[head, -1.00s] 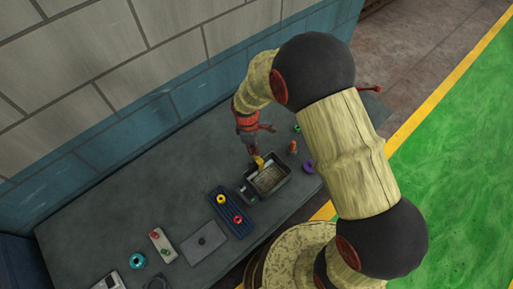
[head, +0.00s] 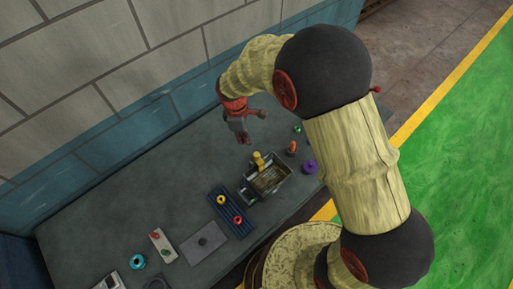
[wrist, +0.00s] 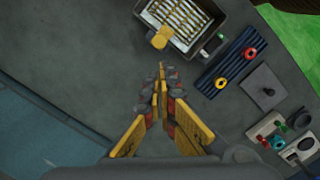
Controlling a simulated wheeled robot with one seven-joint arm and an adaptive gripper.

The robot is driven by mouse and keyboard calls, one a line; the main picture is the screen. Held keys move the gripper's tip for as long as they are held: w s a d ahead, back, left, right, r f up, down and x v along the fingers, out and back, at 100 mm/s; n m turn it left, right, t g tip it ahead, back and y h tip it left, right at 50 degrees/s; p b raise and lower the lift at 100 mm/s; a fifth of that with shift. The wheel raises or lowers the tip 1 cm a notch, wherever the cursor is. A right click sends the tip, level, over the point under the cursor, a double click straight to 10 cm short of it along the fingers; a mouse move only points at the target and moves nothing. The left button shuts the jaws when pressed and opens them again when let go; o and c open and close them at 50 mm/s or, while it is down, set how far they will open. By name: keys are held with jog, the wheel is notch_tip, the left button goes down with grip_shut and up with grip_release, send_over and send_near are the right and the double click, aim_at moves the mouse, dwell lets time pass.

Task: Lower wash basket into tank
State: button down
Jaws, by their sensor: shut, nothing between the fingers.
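The grey tank (head: 248,196) stands on the bench in the head view, and its rim (wrist: 216,40) shows at the top of the wrist view. The wash basket (wrist: 183,22), with pale slats across it, appears inside the tank's walls; its exact depth is hard to tell. A yellow handle-like piece (head: 258,160) stands at the tank's wall-side edge, and it also shows in the wrist view (wrist: 160,38). My gripper (wrist: 160,84) is shut and empty, apart from the yellow piece. In the head view my gripper (head: 250,138) hangs above the bench, on the wall side of the tank.
A dark ribbed mat (head: 223,222) with a yellow ring and a red ring lies beside the tank. A grey plate (head: 204,242) and small parts lie further left. An orange piece (head: 291,149) and a purple piece (head: 310,167) stand right of the tank. The bench towards the wall is clear.

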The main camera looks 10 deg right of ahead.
jog(key=r, duration=0.5)
jog(key=shift+a+r, duration=0.15)
jog(key=shift+a, duration=0.1)
dwell(0.3)
jog(key=s+d+r+m+t+b, duration=0.2)
jog(key=s+d+m+t+b, duration=0.1)
jog(key=s+d+m+b, duration=0.4)
jog(key=s+d+r+m+t+y+b, duration=0.1)
jog(key=s+d+r+m+t+b, duration=0.1)
jog(key=s+d+m+b, duration=0.6)
jog(key=s+d+b, duration=0.2)
jog(key=s+b, duration=0.3)
jog(key=shift+s+d+r+t, duration=0.2)
jog(key=shift+s+d+t, duration=0.1)
jog(key=shift+s+t, duration=0.1)
